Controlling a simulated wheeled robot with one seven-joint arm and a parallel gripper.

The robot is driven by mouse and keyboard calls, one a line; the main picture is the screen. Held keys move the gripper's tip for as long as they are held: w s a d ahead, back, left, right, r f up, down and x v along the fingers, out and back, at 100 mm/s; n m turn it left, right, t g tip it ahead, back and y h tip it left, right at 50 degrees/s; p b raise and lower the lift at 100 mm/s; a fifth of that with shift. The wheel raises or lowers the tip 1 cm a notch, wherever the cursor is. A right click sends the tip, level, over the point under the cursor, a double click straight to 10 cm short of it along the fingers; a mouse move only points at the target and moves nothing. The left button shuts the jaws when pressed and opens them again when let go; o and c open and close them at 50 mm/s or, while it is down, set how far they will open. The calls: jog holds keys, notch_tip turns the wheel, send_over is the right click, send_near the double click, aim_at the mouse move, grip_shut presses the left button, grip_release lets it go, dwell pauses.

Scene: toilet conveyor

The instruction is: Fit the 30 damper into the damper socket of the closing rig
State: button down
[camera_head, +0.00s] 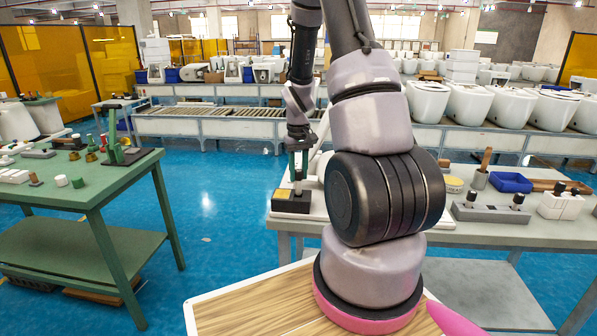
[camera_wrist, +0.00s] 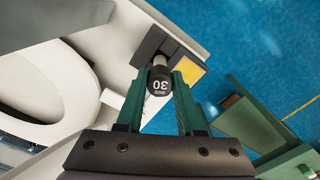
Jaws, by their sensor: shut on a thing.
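The 30 damper (camera_wrist: 161,84) is a dark cylinder with "SIZE 30" in white on its end, between the green fingers of my gripper (camera_wrist: 163,78) in the wrist view. My gripper (camera_head: 298,172) is shut on it and points down. The closing rig's dark block (camera_wrist: 149,46) with a yellow patch lies right beyond the damper. In the head view this black block (camera_head: 291,203) sits under my gripper at the left end of the right-hand table. The socket opening is hidden by the damper, and I cannot tell whether the damper's lower end is inside it.
A white toilet seat and bowl (camera_wrist: 88,75) lie left of the block in the wrist view. The right-hand table carries a blue tray (camera_head: 510,182) and a grey holder (camera_head: 490,214). A green table (camera_head: 75,190) stands left, with blue floor between.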

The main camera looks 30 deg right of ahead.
aim_at(298, 194)
jog(key=shift+f, duration=0.2)
dwell(0.5)
jog(key=shift+f, duration=1.85)
jog(key=shift+f, duration=0.1)
jog(key=shift+c, duration=2.3)
grip_release()
notch_tip(298, 194, up, 11)
jog(key=shift+f, duration=0.1)
